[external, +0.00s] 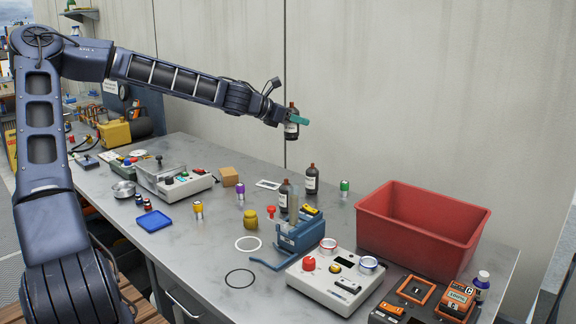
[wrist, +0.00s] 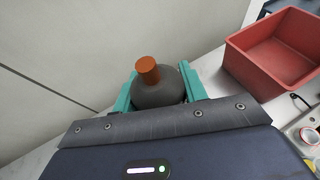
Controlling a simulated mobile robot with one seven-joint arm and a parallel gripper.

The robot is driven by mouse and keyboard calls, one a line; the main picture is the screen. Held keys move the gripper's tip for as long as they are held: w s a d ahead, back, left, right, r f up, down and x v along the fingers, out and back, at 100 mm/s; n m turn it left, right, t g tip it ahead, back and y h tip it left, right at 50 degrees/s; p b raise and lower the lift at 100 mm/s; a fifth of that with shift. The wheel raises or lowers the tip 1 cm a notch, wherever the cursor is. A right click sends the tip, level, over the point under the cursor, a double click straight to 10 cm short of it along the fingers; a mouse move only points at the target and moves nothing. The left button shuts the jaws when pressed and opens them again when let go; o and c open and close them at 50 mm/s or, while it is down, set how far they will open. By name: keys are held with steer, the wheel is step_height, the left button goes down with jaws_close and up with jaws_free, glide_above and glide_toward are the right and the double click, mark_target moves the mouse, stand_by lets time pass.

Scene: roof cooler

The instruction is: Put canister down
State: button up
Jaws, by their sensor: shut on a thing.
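My gripper (external: 297,120) has teal fingers and is shut on a dark bottle-shaped canister (external: 291,131) with a brown cap and a white label. It holds the canister roughly upright in the air, well above the bench, near the wall. In the wrist view the canister (wrist: 158,90) sits between the two teal fingers (wrist: 158,92), its orange-brown cap towards the camera. Two similar dark bottles stand on the bench below, one near the back (external: 311,180) and one a little nearer (external: 284,196).
A red bin (external: 420,232) stands at the right of the grey bench (external: 200,262); it also shows in the wrist view (wrist: 262,62). A blue holder (external: 302,236), a white control box (external: 335,283), a yellow jar (external: 250,220) and a blue tray (external: 154,221) stand around. The front-left bench top has free room.

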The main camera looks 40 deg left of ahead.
steer(key=s+a+m+g+h, duration=0.15)
steer(key=s+a, duration=0.25)
steer(key=s, duration=0.5)
steer(key=s+a+r+m+g+h, duration=0.15)
steer(key=s+a, duration=0.25)
steer(key=s, duration=0.4)
steer(key=s+a+m+h, duration=0.2)
steer(key=s+a, duration=0.2)
steer(key=s, duration=0.5)
steer(key=f, duration=2.5)
steer(key=shift+w+f, duration=0.15)
steer(key=shift+w, duration=0.15)
steer(key=o, duration=1.2)
steer(key=shift+f, duration=0.1)
steer(key=shift+c, duration=0.2)
